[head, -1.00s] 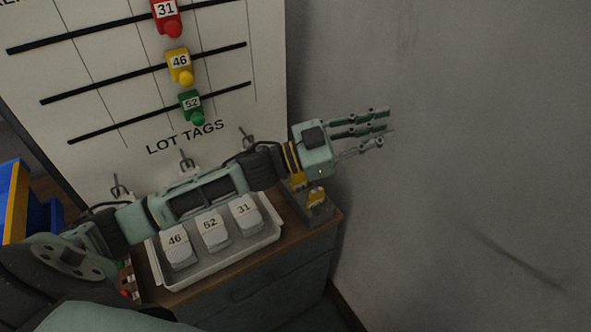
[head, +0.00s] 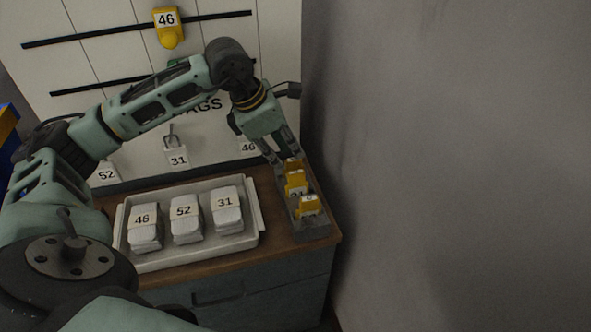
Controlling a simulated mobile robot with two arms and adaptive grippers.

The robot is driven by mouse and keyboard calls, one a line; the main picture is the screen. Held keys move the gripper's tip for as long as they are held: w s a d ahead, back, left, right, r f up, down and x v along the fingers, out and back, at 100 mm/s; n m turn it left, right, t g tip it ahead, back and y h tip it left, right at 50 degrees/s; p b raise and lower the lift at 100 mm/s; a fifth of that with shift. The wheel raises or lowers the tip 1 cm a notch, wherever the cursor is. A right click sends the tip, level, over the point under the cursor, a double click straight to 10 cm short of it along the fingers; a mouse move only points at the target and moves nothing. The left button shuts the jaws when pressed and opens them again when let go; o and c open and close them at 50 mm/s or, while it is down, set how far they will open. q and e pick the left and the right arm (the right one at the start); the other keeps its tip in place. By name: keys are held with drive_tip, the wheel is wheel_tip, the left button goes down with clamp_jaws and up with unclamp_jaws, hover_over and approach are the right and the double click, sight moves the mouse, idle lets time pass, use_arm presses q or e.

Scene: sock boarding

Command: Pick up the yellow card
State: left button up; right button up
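Several yellow cards stand upright in a narrow dark holder (head: 312,230) at the right end of the cabinet top. The front card (head: 308,206) is clear of the gripper. A middle card (head: 296,184) is just behind it, and the rear card (head: 292,165) is closest to my fingers. My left gripper (head: 283,158) points down over the rear end of the holder with its fingers apart. The fingertips are close to the rear card; I cannot tell whether they touch it. My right gripper is out of view.
A white tray (head: 190,258) with wrapped bundles labelled 46, 52 and 31 stands left of the holder. Behind are hooks with number tags and a board with a yellow 46 tag (head: 168,28). A grey wall (head: 450,150) is close on the right.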

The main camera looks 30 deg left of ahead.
sight(291, 160)
use_arm(q)
drive_tip(key=p+x, duration=0.1)
drive_tip(key=x, duration=0.5)
drive_tip(key=shift+w, duration=0.2)
clamp_jaws()
